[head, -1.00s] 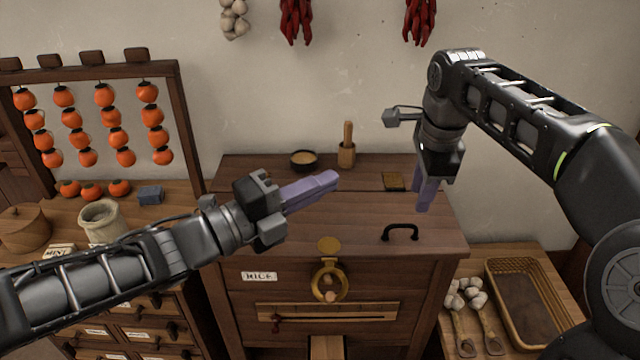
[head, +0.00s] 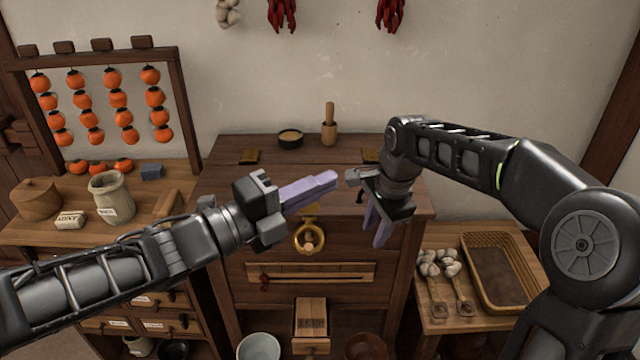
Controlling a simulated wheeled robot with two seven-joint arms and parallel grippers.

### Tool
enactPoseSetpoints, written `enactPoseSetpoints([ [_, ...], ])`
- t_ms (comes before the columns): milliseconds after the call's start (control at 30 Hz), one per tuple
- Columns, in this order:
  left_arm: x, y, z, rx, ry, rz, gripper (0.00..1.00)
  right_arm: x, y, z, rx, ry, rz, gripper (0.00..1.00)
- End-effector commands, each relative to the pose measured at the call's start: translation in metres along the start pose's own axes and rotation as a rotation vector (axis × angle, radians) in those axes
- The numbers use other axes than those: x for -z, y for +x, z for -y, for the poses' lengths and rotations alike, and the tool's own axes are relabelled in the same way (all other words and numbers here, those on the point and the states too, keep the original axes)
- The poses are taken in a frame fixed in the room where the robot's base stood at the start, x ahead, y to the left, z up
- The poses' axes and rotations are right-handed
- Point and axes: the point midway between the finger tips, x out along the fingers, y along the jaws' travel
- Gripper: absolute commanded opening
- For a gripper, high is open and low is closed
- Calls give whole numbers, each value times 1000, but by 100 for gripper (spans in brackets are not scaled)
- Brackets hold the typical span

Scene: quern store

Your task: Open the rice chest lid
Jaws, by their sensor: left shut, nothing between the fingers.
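The rice chest (head: 408,215) is a dark wooden cabinet in the middle, with its flat lid (head: 225,185) down. Brass hinges (head: 249,157) show at the lid's back. A black lid handle (head: 360,194) is mostly hidden behind my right gripper. A brass ring latch (head: 309,238) hangs on the front. My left gripper (head: 333,178) is shut and empty in front of the lid, pointing right. My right gripper (head: 379,240) points down near the lid's front right edge. Its purple fingers look apart, with nothing seen between them. Whether they touch the handle I cannot tell.
A bowl (head: 290,138) and a wooden mortar with pestle (head: 329,130) stand behind the lid. A persimmon rack (head: 95,55) and a jar (head: 110,198) are at left. A basket (head: 500,272) and garlic (head: 437,264) sit on a low table at right.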

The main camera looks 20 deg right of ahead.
Motion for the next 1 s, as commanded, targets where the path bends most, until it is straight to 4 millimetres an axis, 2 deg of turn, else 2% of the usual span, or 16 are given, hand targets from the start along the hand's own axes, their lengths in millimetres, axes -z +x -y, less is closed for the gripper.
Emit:
enactPoseSetpoints([
  [467,0,0,0,0,0,0,0,-4,7,0,-1,-20,8,32],
  [567,0,0,0,0,0,0,0,-8,16,-1,-7,-41,19,32],
  [633,0,0,0,0,0,0,0,-14,31,-2,-14,-76,39,32],
  [767,0,0,0,0,0,0,0,-40,82,-10,-30,-208,103,32],
  [867,0,0,0,0,0,0,0,-73,140,-26,-26,-367,169,32],
  [900,0,0,0,0,0,0,0,-89,165,-37,-20,-439,198,32],
  [967,0,0,0,0,0,0,0,-114,202,-57,-5,-553,237,32],
  [1000,0,0,0,0,0,0,0,-131,224,-74,6,-629,262,32],
])
